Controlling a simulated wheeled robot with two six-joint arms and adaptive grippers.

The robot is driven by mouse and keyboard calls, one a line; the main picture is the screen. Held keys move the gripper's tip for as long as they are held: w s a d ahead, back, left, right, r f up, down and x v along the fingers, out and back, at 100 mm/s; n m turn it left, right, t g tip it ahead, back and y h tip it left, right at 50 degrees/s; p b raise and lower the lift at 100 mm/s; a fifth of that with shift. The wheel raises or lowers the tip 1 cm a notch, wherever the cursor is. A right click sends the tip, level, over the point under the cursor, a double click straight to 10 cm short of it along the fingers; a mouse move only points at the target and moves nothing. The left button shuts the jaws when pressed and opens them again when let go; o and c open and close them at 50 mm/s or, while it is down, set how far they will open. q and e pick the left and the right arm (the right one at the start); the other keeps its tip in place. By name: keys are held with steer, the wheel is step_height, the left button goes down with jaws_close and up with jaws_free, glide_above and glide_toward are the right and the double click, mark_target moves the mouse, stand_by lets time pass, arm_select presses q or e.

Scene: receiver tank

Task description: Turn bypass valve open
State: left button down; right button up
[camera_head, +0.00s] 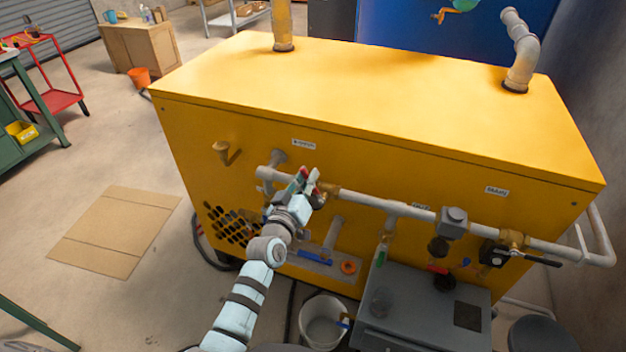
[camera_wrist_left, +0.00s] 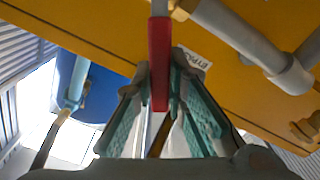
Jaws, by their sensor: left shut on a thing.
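My left gripper (camera_head: 308,183) is at the white pipe (camera_head: 372,201) on the front of the yellow tank (camera_head: 350,80). In the left wrist view its teal-padded fingers (camera_wrist_left: 160,95) are shut on the red valve handle (camera_wrist_left: 159,50), one on each side. The handle points straight up in that view, with its far end near a brass fitting (camera_wrist_left: 183,8). A white label (camera_wrist_left: 193,58), partly covered by a finger, seems to read "BYPASS". In the head view the gripper hides most of this valve. My right gripper is not in view.
A black-handled valve (camera_head: 530,257) and a grey box (camera_head: 454,222) sit further right on the pipe. A grey cabinet (camera_head: 425,310) and a white bucket (camera_head: 322,325) stand below.

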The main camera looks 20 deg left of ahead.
arm_select(q)
steer(key=shift+a+f+n, duration=0.3)
steer(key=shift+n, duration=0.3)
steer(key=c, duration=1.6)
jaws_free()
steer(key=shift+w, duration=0.1)
steer(key=s, duration=1.2)
steer(key=shift+a, duration=0.35)
